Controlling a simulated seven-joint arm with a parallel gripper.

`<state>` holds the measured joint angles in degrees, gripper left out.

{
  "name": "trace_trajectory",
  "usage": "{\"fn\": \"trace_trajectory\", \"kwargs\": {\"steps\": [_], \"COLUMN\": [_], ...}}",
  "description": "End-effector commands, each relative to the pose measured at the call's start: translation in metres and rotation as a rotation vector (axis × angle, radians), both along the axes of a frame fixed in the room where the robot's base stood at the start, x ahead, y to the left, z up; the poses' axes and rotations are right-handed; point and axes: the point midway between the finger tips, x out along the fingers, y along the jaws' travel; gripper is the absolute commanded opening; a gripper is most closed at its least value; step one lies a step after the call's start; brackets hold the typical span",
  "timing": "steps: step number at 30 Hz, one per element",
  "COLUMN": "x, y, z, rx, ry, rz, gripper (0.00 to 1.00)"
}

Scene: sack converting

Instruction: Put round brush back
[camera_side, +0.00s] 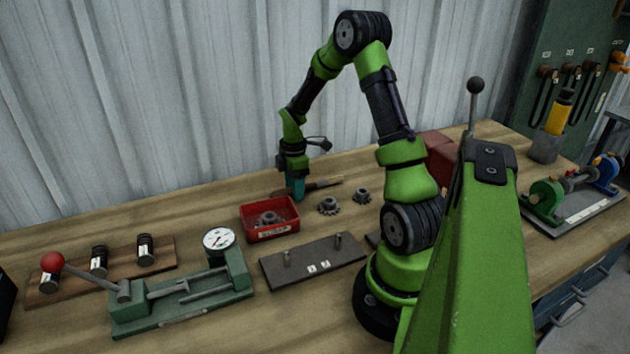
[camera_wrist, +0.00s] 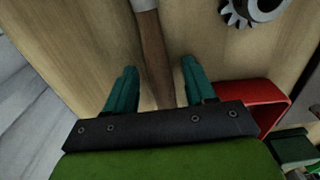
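The round brush (camera_side: 322,185) lies on the bench near the wall, beyond the red bin. Its brown handle (camera_wrist: 154,50) runs between my fingers in the wrist view, with a paler part at the top edge of the picture. My gripper (camera_side: 295,190) points down at the brush's left part in the side view. In the wrist view my gripper (camera_wrist: 159,68) has its two teal fingers apart, one on each side of the handle, with a gap on both sides. I cannot tell how far the fingertips are above the bench.
The red bin (camera_side: 249,233) holds a gear and stands close to my gripper; it also shows in the wrist view (camera_wrist: 262,96). Loose gears (camera_side: 329,206) lie right of it. A grey plate with pegs (camera_side: 312,262) and a green dial fixture (camera_side: 182,300) stand in front.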

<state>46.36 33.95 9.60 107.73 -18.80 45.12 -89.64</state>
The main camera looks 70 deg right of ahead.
Motion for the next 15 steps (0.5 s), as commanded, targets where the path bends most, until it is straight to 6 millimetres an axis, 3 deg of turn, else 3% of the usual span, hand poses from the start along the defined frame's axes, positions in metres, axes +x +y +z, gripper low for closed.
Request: {"fn": "trace_trajectory", "kwargs": {"steps": [8, 15], "x": [0.0, 0.0], "y": [0.0, -0.002], "z": [0.003, 0.041], "rx": [-0.001, -0.005], "ry": [-0.001, -0.005], "rz": [0.0, 0.0], "gripper": [0.54, 0.54]}}
